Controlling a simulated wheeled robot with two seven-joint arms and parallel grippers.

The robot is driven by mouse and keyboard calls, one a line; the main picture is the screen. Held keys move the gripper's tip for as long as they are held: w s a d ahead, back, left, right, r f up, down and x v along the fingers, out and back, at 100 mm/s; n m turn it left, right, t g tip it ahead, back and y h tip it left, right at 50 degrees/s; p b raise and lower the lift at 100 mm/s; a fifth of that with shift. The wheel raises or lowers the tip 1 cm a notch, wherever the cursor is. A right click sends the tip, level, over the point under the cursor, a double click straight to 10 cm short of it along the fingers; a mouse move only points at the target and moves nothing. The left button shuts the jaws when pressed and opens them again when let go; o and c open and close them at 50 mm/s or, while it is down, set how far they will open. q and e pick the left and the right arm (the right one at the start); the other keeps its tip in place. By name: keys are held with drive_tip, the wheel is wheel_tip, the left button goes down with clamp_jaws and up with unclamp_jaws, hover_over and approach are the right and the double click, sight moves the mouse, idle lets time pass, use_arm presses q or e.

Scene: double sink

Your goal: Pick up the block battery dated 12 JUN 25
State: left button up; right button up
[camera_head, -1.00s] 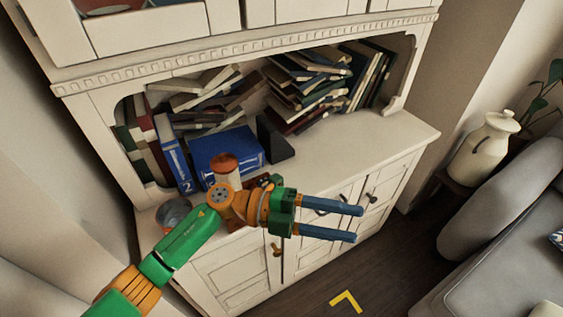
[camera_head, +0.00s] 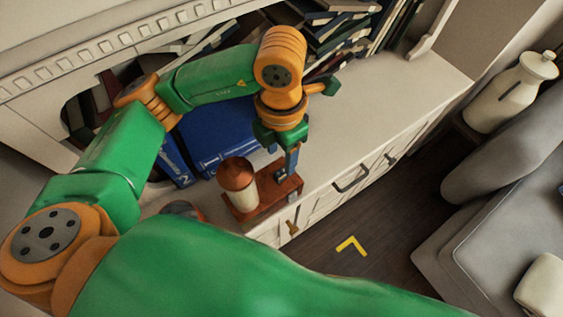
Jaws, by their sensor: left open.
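My left gripper (camera_head: 290,168) hangs down from its orange and green wrist, its blue fingers pointing at a reddish-brown wooden tray (camera_head: 250,211) near the front edge of the cabinet top. I see the fingers nearly edge-on; the gripper is open. Its fingertips are over or at the tray's right end; I cannot tell whether they touch anything. A small dark item seems to lie by the fingertips, too small and hidden to identify. I can read no date and cannot make out a block battery. My right gripper is not in view.
The cabinet top (camera_head: 385,105) is clear to the right. A white vase (camera_head: 509,92) stands farther right.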

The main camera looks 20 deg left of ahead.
sight(281, 171)
use_arm(q)
drive_tip(key=f, duration=0.1)
drive_tip(key=f+p, duration=0.1)
drive_tip(key=f, duration=0.3)
drive_tip(key=shift+s+f, duration=0.2)
drive_tip(key=shift+s, duration=0.1)
drive_tip(key=shift+w+f, duration=0.1)
drive_tip(key=shift+f, duration=0.1)
clamp_jaws()
